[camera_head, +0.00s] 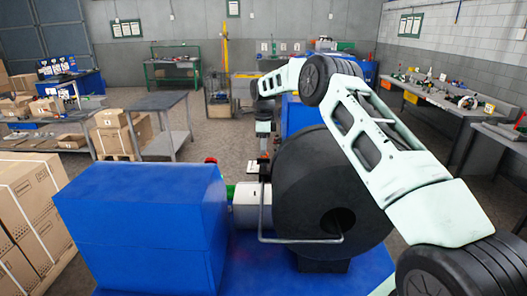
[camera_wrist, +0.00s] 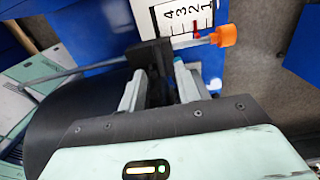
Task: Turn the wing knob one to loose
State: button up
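In the wrist view my gripper (camera_wrist: 160,85) has its two grey fingers apart. A black block (camera_wrist: 152,52), which may be the wing knob or its mount, sits at the fingertips, partly hidden between them. I cannot tell whether the fingers touch it. A thin rod runs from the block to an orange end piece (camera_wrist: 228,35) on the right. Behind is a white scale (camera_wrist: 176,18) numbered 4 to 1, with a red pointer (camera_wrist: 197,29) near 1. In the head view my gripper is small, beyond the big black reel (camera_head: 310,185), and its fingers cannot be made out.
A blue box-shaped housing (camera_head: 140,215) stands left of the reel. A bent metal rod (camera_head: 300,240) crosses the reel's front. Cartons (camera_head: 30,200) are stacked at the left, and a grey workbench (camera_head: 450,100) with tools is at the right. Open floor lies behind the machine.

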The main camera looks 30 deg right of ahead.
aim_at(263, 162)
jog(key=shift+f+p, duration=0.65)
jog(key=shift+f, duration=1.3)
grip_shut()
